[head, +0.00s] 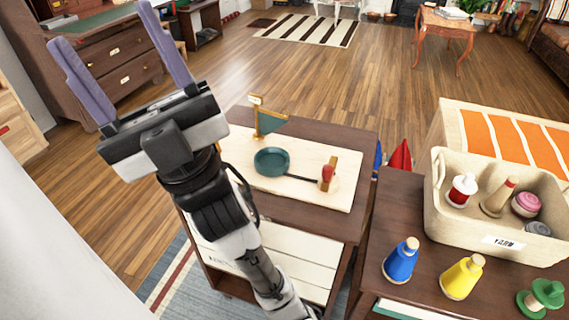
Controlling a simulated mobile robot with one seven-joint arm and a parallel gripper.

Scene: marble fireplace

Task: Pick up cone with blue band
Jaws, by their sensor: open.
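A blue cone (401,262) with a pale wooden top stands upright on the front right dark wooden table (400,205). It looks like a wooden cone wound in a wide blue band. A yellow cone (461,278) of similar shape stands to its right. My gripper (106,26) is at the upper left, raised, with its two purple fingers spread wide and nothing between them. It is far to the left of the blue cone and touches nothing.
A cream yarn basket (500,232) holds several spools and a tan cone (498,198). A green spool (540,298) lies at the lower right. Left of it, another table (345,140) bears a pale board (330,164) with a teal pan (272,161). Open wooden floor lies beyond.

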